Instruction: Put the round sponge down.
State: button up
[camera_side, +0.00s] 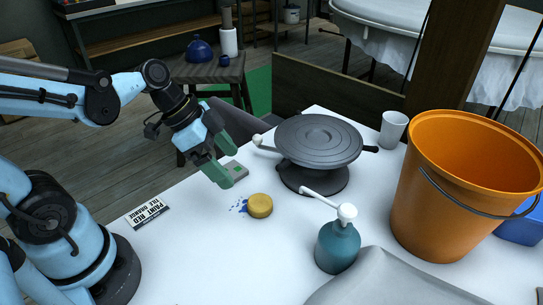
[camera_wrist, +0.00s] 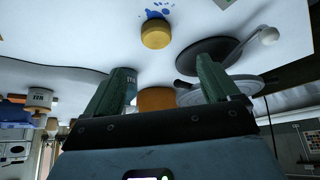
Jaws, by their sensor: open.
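The round sponge (camera_side: 260,206) is yellow and lies flat on the white table (camera_side: 200,262), beside a small blue paint splash (camera_side: 241,206). It also shows in the wrist view (camera_wrist: 156,33), beyond the fingertips. My gripper (camera_side: 224,160) is above the table, to the upper left of the sponge in the side view. Its two green fingers are spread apart with nothing between them. In the wrist view my gripper (camera_wrist: 165,75) is clear of the sponge.
A dark turntable (camera_side: 318,140) stands behind the sponge. A teal pump bottle (camera_side: 338,246) stands in front, to the right. An orange bucket (camera_side: 440,215) and a white cup (camera_side: 392,130) are at the right.

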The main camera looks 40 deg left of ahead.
send_over(258, 201)
jog(key=s+a, duration=0.2)
jog(key=shift+w+a+f, duration=0.1)
jog(key=shift+f, duration=1.35)
jog(key=shift+w+a+f, duration=0.1)
jog(key=shift+f, duration=1.35)
jog(key=shift+s+x, duration=0.15)
jog(key=shift+x, duration=1.2)
jog(key=shift+s+x, duration=0.15)
jog(key=shift+x, duration=1.15)
jog(key=shift+d, duration=0.15)
jog(key=c, duration=1.2)
jog(key=shift+r, duration=0.15)
